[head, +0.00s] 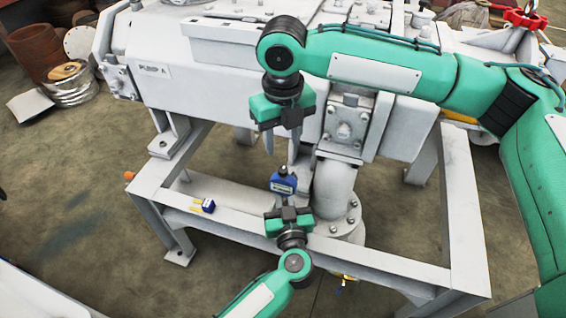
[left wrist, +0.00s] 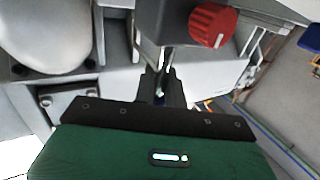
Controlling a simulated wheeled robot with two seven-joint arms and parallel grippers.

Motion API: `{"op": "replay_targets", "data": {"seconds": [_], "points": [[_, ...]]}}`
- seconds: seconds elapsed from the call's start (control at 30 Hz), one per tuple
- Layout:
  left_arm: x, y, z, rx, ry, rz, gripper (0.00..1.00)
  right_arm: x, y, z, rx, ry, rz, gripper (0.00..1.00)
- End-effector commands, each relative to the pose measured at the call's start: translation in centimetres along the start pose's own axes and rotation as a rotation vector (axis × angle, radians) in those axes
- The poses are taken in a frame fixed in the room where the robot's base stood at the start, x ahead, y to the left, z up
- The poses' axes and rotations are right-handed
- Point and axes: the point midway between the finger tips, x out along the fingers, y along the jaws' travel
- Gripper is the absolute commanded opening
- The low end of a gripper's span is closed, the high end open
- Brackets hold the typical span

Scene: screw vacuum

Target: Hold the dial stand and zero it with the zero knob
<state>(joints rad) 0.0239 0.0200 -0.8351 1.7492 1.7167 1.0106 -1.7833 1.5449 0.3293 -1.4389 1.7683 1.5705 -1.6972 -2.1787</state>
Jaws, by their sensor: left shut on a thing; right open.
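The blue dial stand (head: 283,184), with a pale display and a dark top, stands upright at the front rail beside the grey pipe elbow. My left gripper (head: 289,212) comes from below and is shut at its base. In the left wrist view the left gripper's dark fingers (left wrist: 161,88) close on a narrow part, but the held spot is mostly hidden. My right gripper (head: 283,133) is open and empty above the dial stand, fingers pointing down, apart from it. A ribbed red knob (left wrist: 212,25) shows in the left wrist view; I cannot tell whether it is the zero knob.
The grey pump (head: 215,105) stands behind, on a steel frame (head: 390,262). A flanged pipe elbow (head: 335,190) is close to the right of the dial stand. A small blue-and-yellow item (head: 206,206) lies on the front rail. An orange knob (head: 129,176) is at the frame's left end.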

Motion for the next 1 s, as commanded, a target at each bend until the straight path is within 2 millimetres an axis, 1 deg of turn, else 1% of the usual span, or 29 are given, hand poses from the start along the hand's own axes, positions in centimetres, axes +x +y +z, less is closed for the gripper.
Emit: {"op": "replay_targets", "data": {"seconds": [0.03, 0.2, 0.3, 0.4, 0.53, 0.8, 0.83, 0.97, 1.0], "points": [[0.0, 0.0, 0.0, 0.000, 0.000, 0.000, 0.00, 1.2, 0.0, -0.1, 0.000, 0.002, 0.001, 0.43], [0.0, 0.0, 0.0, 0.000, 0.000, 0.001, 0.00, 4.5, 0.0, -0.1, 0.001, 0.002, 0.001, 0.43], [0.0, 0.0, 0.0, 0.000, 0.000, 0.001, 0.00, 6.1, 0.0, -0.1, 0.001, 0.001, 0.001, 0.43], [0.0, 0.0, 0.0, 0.000, 0.000, 0.001, 0.00, 7.2, 0.0, -0.1, 0.002, 0.002, 0.000, 0.43], [0.0, 0.0, 0.0, 0.000, 0.000, 0.001, 0.00, 7.9, 0.0, 0.0, 0.002, 0.000, 0.001, 0.43], [0.0, 0.0, 0.0, 0.000, 0.000, 0.000, 0.00, 8.0, 0.0, 0.0, 0.002, 0.000, 0.001, 0.43], [0.0, 0.0, 0.0, 0.000, 0.000, 0.000, 0.00, 8.0, 0.0, 0.0, 0.002, 0.000, 0.001, 0.41], [0.0, 0.0, 0.0, 0.000, 0.000, 0.000, 0.00, 8.0, 0.0, 0.0, 0.002, 0.000, 0.001, 0.15], [0.0, 0.0, 0.0, 0.000, 0.000, 0.000, 0.00, 8.0, 0.0, 0.0, 0.002, 0.000, 0.001, 0.08]]}}
